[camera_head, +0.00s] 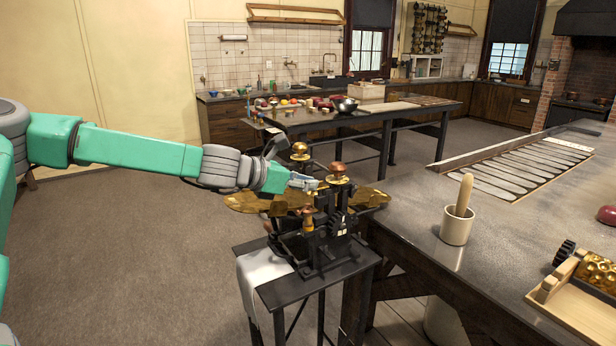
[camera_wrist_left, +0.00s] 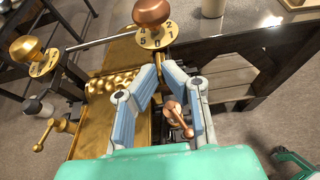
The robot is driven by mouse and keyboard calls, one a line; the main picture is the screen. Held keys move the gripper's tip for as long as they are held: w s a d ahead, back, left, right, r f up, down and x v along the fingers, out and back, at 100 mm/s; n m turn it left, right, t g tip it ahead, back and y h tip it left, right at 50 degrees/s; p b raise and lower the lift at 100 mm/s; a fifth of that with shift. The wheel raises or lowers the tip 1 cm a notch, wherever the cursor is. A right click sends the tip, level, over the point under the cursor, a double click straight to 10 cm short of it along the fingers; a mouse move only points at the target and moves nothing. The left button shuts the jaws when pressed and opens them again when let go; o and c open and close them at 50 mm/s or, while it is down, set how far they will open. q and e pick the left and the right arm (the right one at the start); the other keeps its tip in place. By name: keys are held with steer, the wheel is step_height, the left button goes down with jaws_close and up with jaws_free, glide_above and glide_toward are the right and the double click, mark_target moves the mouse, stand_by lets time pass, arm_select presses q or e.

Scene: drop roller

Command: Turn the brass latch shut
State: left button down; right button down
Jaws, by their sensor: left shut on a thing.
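The drop roller machine (camera_head: 330,250) has a black frame and brass parts, and stands on a small dark stand. My left gripper (camera_head: 306,183) reaches in from the left over its top. In the left wrist view, the gripper's blue-grey fingers (camera_wrist_left: 159,74) close on a thin upright brass piece, the brass latch (camera_wrist_left: 159,60), just below a numbered dial with a copper knob (camera_wrist_left: 152,12). The fingers hide most of the latch, so its angle cannot be told. A copper-ended handle (camera_wrist_left: 176,118) shows between the fingers.
A second dial with a brass knob (camera_wrist_left: 26,48) and a brass crank (camera_wrist_left: 55,128) are on the left in the wrist view. A dark worktable (camera_head: 425,235) adjoins the machine on the right, with a mortar (camera_head: 456,228) on it. A white cloth (camera_head: 250,285) hangs from the stand.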

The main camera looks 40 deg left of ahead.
arm_select(q)
steer(key=shift+a+f, duration=0.1)
steer(key=shift+f, duration=0.05)
steer(key=c, duration=2.1)
jaws_free()
steer(key=shift+o, duration=0.4)
steer(key=shift+w+f, duration=0.1)
steer(key=shift+w, duration=0.1)
step_height(320, 180, up, 10)
